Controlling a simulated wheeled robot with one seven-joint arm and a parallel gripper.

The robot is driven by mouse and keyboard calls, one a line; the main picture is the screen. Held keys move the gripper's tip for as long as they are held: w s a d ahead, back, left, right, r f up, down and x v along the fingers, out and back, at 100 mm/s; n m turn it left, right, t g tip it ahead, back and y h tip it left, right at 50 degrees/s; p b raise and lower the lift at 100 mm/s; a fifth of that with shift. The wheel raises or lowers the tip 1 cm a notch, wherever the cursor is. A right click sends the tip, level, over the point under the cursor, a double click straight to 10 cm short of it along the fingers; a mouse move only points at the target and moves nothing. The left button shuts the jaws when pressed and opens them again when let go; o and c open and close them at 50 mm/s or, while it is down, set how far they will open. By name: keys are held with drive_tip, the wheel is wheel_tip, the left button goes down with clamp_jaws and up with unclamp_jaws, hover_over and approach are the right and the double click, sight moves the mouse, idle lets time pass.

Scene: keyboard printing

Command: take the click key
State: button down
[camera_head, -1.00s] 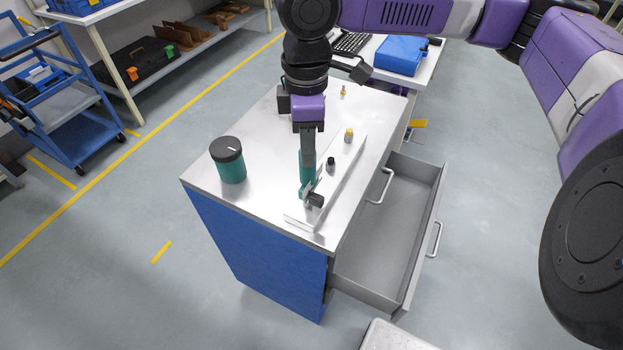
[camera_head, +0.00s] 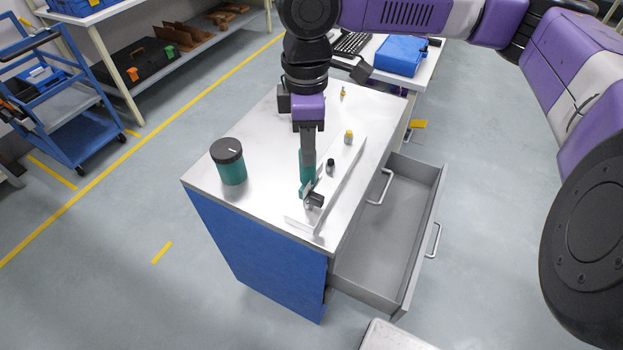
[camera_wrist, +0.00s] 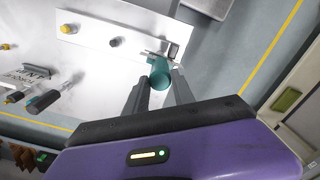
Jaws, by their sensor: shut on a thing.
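My gripper (camera_wrist: 158,92) is shut on an upright teal-handled tool, which I take to be the click key (camera_wrist: 159,74). In the head view the teal handle (camera_head: 306,168) shows below my gripper, at the near end of a thin metal strip. Its lower end is close to a small black block (camera_head: 315,200) and a metal bracket. I cannot tell whether it touches them or is clear of the strip.
The metal strip (camera_head: 300,225) also bears a small black piece (camera_head: 331,165) and a yellow-topped piece (camera_head: 348,137). A teal canister with a black lid (camera_head: 229,160) stands at the left of the steel cabinet top. An open, empty drawer (camera_head: 385,240) juts out at the right.

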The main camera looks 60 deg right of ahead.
drive_tip(key=shift+r+p, duration=0.95)
drive_tip(key=shift+r, duration=0.2)
wheel_tip(320, 180, up, 4)
drive_tip(key=p, duration=0.4)
drive_tip(key=shift+r, duration=0.1)
drive_tip(key=c, duration=1.9)
unclamp_jaws()
drive_tip(key=shift+c, duration=0.2)
clamp_jaws()
